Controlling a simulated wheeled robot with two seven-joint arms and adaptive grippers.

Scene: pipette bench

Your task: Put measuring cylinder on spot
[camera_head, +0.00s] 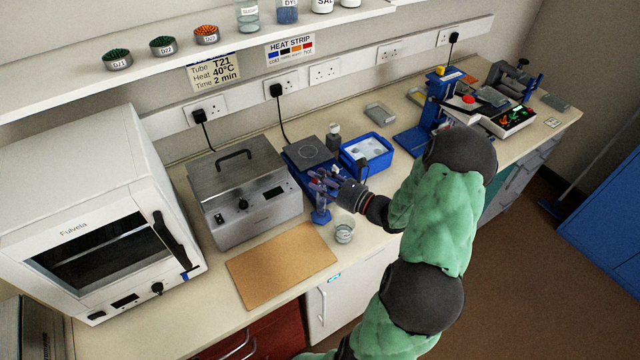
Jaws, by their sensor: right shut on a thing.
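The measuring cylinder (320,215) looks slim and clear, with a blue foot at its lower end. It is near the front of the bench, just right of the brown mat's back corner. My right gripper (322,186) comes in from the right and is shut on the cylinder's upper part, which the fingers partly hide. I cannot tell whether the foot touches the bench or hangs just above it. No marked spot can be made out clearly. My left gripper is not in view.
A glass beaker (344,232) stands close right of the cylinder. The brown mat (280,265) is bare. Behind are a steel water bath (244,200), a blue hotplate (311,152) and a blue tray (366,155). A white oven (95,220) fills the left.

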